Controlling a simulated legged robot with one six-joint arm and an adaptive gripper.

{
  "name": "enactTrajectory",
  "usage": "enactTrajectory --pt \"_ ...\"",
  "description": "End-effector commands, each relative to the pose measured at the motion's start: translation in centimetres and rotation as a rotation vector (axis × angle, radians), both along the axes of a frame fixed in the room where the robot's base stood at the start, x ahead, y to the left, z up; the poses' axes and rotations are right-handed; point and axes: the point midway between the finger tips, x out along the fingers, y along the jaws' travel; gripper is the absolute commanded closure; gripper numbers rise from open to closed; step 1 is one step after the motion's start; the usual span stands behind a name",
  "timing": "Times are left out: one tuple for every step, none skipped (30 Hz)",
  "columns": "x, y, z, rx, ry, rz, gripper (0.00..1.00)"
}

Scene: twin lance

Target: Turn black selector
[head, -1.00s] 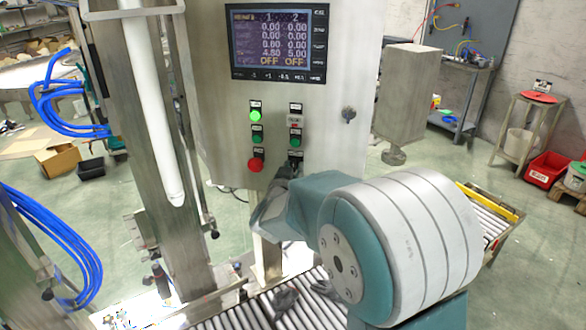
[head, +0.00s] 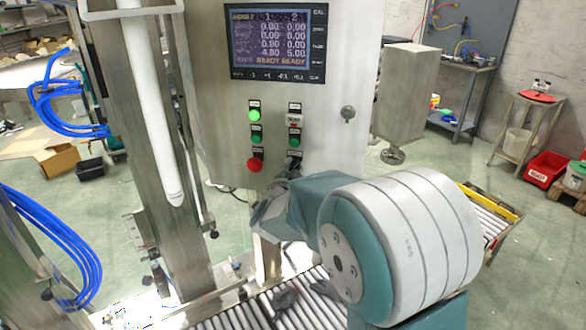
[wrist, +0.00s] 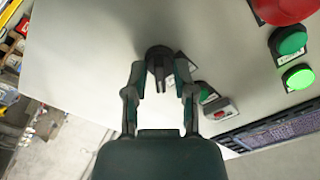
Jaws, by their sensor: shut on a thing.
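The black selector (wrist: 158,58) sticks out from the grey cabinet face in the wrist view, its grip bar between my fingertips. My gripper (wrist: 160,72) is shut on it, one finger on each side. In the head view my gripper (head: 287,170) reaches up to the lowest place in the right column of controls. The selector is mostly hidden there by the fingers. The display (head: 277,45) above reads READY under both columns.
A red button (head: 255,165) sits left of my gripper, below green lights (head: 255,115). A green button (head: 294,142) is just above the selector. A key lock (head: 348,113) is to the right. A roller conveyor (head: 310,300) runs below.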

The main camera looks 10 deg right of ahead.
Motion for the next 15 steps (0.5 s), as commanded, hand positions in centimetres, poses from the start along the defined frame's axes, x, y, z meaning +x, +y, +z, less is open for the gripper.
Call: enactTrajectory --pt "-0.08 0.09 -0.69 0.014 0.011 0.004 1.0" --pt "-0.08 0.09 -0.69 0.021 0.007 0.004 1.0" --pt "-0.08 0.09 -0.7 0.029 0.003 0.004 1.0" --pt "-0.08 0.09 -0.7 0.035 0.001 0.004 1.0" --pt "-0.08 0.09 -0.7 0.039 -0.001 0.004 1.0" --pt "-0.08 0.09 -0.7 0.044 -0.003 0.004 1.0" --pt "-0.08 0.09 -0.71 0.046 -0.005 0.004 1.0" --pt "-0.08 0.09 -0.71 0.048 -0.006 0.004 1.0" --pt "-0.08 0.09 -0.71 0.05 -0.006 0.003 1.0" --pt "-0.08 0.09 -0.71 0.052 -0.007 0.003 1.0" --pt "-0.08 0.09 -0.71 0.052 -0.007 0.003 1.0" --pt "-0.08 0.08 -0.72 0.053 -0.008 0.002 1.0" --pt "-0.08 0.08 -0.72 0.053 -0.007 0.003 1.0" --pt "-0.08 0.08 -0.72 0.053 -0.007 0.003 1.0" --pt "-0.08 0.08 -0.72 0.053 -0.007 0.003 1.0"
